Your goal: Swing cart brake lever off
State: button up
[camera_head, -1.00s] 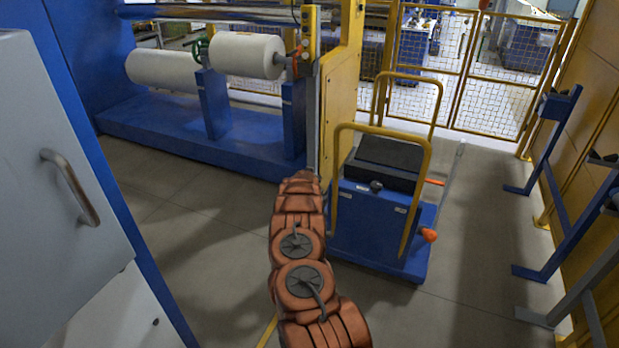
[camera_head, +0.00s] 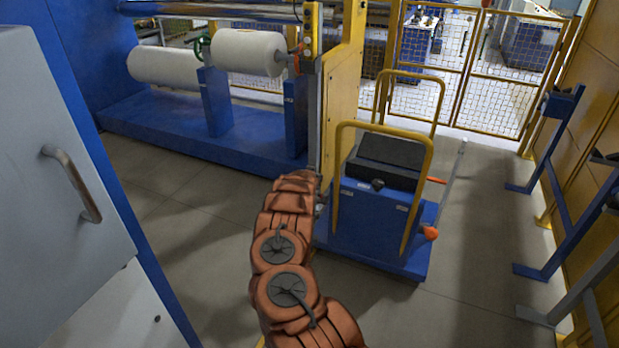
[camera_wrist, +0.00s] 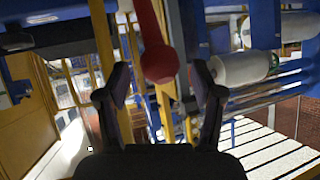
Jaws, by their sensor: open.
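The blue cart (camera_head: 375,222) with yellow hoop handles stands on the floor right of my arm. It has an orange lever (camera_head: 436,180) and an orange knob (camera_head: 431,233) on its right side. In the wrist view, a red lever with a ball end (camera_wrist: 160,63) hangs from the top, between my open fingers in the picture. I cannot tell its distance or whether it is the cart's brake lever. My gripper (camera_wrist: 158,75) is open and holds nothing visible. In the head view my gripper is mostly hidden behind my arm, near the cart's left side.
A blue machine with white film rolls (camera_head: 248,52) and a yellow end post (camera_head: 341,100) stands beyond the cart's left. A grey cabinet (camera_head: 60,120) is close on the left. Blue wall racks (camera_head: 556,140) line the right. Floor between cart and racks is clear.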

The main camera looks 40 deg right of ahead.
jog(key=shift+v, duration=2.4)
